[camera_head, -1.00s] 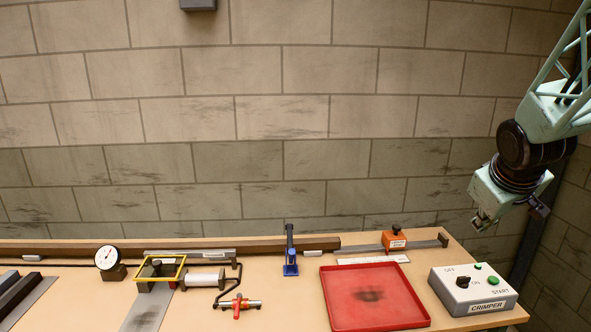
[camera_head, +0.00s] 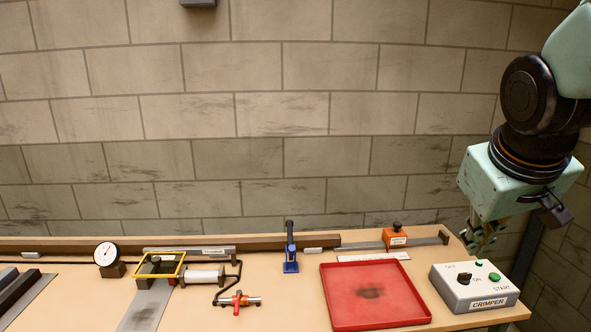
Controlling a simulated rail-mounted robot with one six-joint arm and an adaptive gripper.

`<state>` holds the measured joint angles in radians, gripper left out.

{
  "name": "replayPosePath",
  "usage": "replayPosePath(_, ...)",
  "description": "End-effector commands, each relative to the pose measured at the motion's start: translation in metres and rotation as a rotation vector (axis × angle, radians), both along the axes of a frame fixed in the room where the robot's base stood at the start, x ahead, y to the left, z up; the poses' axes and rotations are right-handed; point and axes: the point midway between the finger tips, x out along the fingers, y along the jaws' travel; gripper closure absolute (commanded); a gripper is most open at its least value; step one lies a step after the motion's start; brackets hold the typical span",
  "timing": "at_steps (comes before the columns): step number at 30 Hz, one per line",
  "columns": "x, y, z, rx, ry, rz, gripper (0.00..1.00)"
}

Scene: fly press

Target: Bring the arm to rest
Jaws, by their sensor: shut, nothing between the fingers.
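My gripper (camera_head: 482,240) hangs from my pale green wrist at the right side of the view. It is shut and empty, its fingers pointing down. In the picture it lies just above the back of the grey crimper control box (camera_head: 474,303); I cannot tell the exact gap in depth. The box carries a black knob and green buttons. My arm enters from the upper right corner.
A red tray (camera_head: 373,321) lies left of the box. A dial gauge (camera_head: 106,256) and a yellow-framed fixture (camera_head: 158,277) stand at left. A block wall backs the bench.

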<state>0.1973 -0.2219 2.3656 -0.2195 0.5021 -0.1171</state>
Motion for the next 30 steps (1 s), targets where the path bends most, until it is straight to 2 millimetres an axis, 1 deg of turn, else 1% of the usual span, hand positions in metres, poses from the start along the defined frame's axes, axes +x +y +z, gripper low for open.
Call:
replayPosePath(1,-0.01,0.007,0.001,0.008,0.002,-0.002,1.0)
replayPosePath(3,-0.022,0.016,0.001,0.022,0.008,-0.006,1.0)
replayPosePath(16,-0.103,0.067,0.001,0.107,0.046,-0.032,1.0)
replayPosePath(27,-0.176,0.106,-0.007,0.184,0.088,-0.041,1.0)
replayPosePath(30,-0.193,0.115,-0.01,0.202,0.1,-0.042,1.0)
